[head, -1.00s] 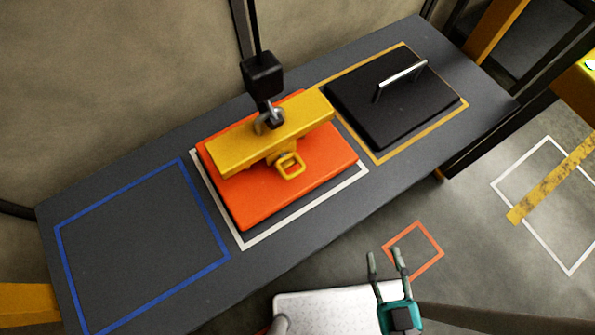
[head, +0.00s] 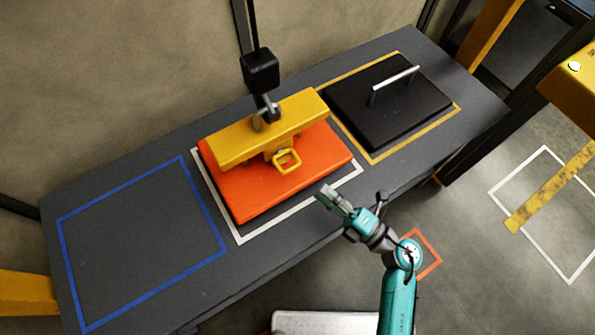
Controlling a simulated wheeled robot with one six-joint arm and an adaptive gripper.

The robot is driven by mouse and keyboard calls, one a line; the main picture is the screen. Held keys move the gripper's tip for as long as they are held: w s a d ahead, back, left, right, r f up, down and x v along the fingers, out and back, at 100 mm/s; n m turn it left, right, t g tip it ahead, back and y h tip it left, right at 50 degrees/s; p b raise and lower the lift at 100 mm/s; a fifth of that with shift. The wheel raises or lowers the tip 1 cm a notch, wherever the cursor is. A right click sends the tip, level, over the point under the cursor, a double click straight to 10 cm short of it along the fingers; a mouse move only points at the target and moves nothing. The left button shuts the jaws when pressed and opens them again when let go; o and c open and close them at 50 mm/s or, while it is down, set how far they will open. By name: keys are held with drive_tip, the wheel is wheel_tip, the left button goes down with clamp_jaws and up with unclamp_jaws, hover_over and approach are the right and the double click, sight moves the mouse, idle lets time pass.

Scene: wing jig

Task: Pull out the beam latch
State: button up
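A yellow beam (head: 235,145) lies across an orange-red panel (head: 258,190) on the dark bench. A yellow square loop handle (head: 287,161), which looks like the beam latch, sticks out from the beam's near side. A hook under a black block (head: 261,72) meets the beam's top. My gripper (head: 326,197) is over the bench's near edge, to the lower right of the loop and apart from it. Its fingers point up and left toward the panel. They overlap in this view, so their gap is hard to judge. Nothing shows in them.
A black panel with a metal handle (head: 395,85) lies inside a yellow outline at the right. A blue outlined area (head: 222,235) at the left of the bench (head: 200,290) is empty. A yellow structure (head: 572,92) stands at the far right.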

sight(292, 168)
drive_tip(key=shift+n+g, duration=0.4)
drive_tip(key=shift+n, duration=0.1)
drive_tip(key=x, duration=0.7)
drive_tip(key=f+x, duration=0.1)
drive_tip(key=x, duration=0.3)
drive_tip(key=shift+w+d+f, duration=0.1)
drive_tip(key=shift+w+d, duration=0.05)
drive_tip(key=shift+w, duration=0.25)
clamp_jaws()
drive_tip(key=shift+s, duration=0.1)
